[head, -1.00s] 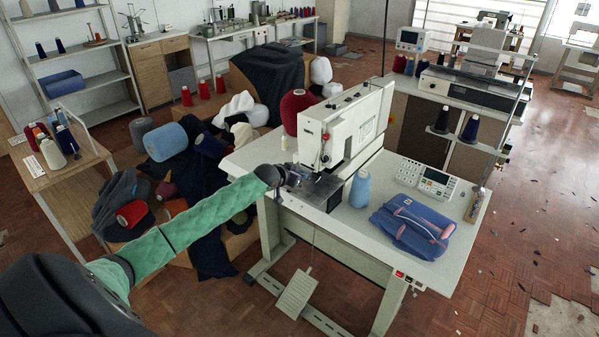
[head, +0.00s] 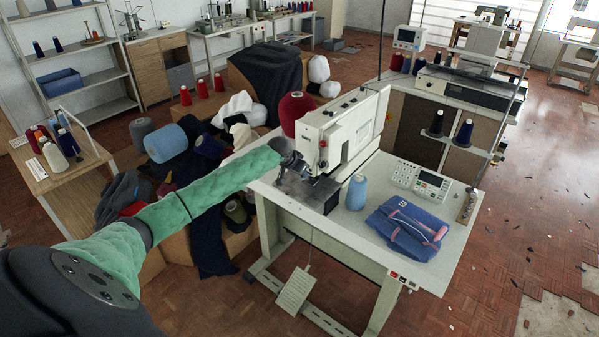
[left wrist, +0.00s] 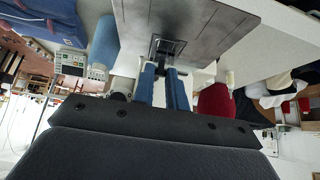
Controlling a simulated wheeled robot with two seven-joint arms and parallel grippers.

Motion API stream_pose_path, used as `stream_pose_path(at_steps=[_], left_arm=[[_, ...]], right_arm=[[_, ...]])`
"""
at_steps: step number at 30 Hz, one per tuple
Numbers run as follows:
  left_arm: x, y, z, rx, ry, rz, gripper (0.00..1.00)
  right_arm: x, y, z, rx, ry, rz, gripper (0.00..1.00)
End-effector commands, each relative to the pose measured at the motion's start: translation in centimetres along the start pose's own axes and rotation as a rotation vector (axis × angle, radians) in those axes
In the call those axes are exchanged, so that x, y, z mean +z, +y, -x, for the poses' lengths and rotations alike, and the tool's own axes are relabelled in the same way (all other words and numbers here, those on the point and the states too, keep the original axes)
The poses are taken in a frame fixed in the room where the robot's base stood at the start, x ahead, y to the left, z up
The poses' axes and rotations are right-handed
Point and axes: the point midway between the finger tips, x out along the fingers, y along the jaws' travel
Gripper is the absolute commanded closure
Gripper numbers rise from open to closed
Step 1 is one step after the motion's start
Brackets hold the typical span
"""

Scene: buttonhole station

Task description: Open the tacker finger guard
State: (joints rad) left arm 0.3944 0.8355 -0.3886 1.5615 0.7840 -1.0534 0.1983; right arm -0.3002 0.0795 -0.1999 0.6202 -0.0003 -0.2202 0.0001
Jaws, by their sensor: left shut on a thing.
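The white tacker (head: 335,135) stands on a pale table, with a dark metal work plate (head: 308,190) at its front. My left gripper (head: 300,168) is at the machine's front, just above that plate. In the left wrist view, its two blue fingers (left wrist: 165,84) point at a small dark frame (left wrist: 168,45), which looks like the finger guard, seen against the dark plate (left wrist: 215,25). The gripper is shut on a part of it; the fingertips cover the contact. In the head view the guard is hidden behind my gripper. My right gripper is not in view.
A light blue thread cone (head: 356,192) stands right of the plate. Folded blue garments (head: 408,232) and a control panel (head: 420,182) lie farther right on the table (head: 325,232). Fabric and cones are heaped to the left.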

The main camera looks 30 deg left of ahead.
Motion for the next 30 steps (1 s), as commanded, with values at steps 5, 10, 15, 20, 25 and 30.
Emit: stream_pose_path(at_steps=[5, 10, 15, 20, 25, 30], left_arm=[[-0.38, -0.09, 0.12, -0.001, -0.026, 0.0, 1.0], [-0.39, -0.09, 0.11, -0.001, -0.034, 0.0, 1.0], [-0.38, -0.09, 0.1, -0.001, -0.034, 0.0, 1.0], [-0.37, -0.08, 0.1, -0.001, -0.033, 0.0, 0.74], [-0.31, -0.05, 0.07, -0.001, -0.034, 0.0, 0.64], [-0.26, -0.03, 0.09, 0.0, -0.035, 0.0, 0.64]], right_arm=[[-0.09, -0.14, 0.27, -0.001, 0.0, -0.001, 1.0], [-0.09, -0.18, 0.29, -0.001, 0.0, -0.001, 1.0], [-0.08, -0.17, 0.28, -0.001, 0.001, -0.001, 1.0], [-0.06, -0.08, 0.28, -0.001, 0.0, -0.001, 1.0], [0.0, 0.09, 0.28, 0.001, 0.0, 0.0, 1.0], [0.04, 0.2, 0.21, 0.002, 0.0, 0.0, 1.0]])
